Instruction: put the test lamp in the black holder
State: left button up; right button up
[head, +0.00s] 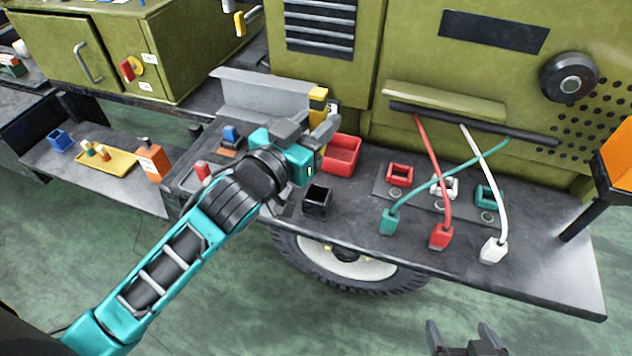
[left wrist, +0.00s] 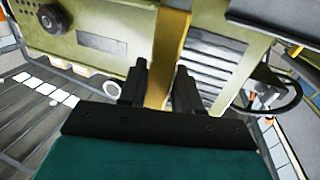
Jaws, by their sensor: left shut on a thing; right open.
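The test lamp (head: 318,94), a yellow bar with a dark band, stands roughly upright in the jaws of my left gripper (head: 322,132). In the left wrist view, the yellow bar of the lamp (left wrist: 168,55) runs between the two dark fingers of my left gripper (left wrist: 160,88), which is shut on it. The lamp's lower part is mostly hidden by the gripper in the head view. The black holder (head: 318,201), a small open-topped box, sits on the dark bench below the gripper and appears empty. My right gripper (head: 466,338) is open and empty at the bottom edge, away from the bench.
A red bin (head: 342,154) stands just behind the black holder. Red, white and green plugs on cables lie at the right, near a panel with a red socket (head: 400,174). Blue and red-topped items stand left of my gripper. The green cabinet wall rises behind.

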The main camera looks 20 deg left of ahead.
pick_arm(q)
notch_tip(320, 180, down, 9)
jog(key=shift+r+b, duration=0.1)
jog(key=shift+b, duration=0.7)
jog(key=shift+f+b, duration=0.55)
jog(key=shift+f, duration=1.75)
jog(key=shift+f, duration=0.1)
jog(key=o, duration=1.1)
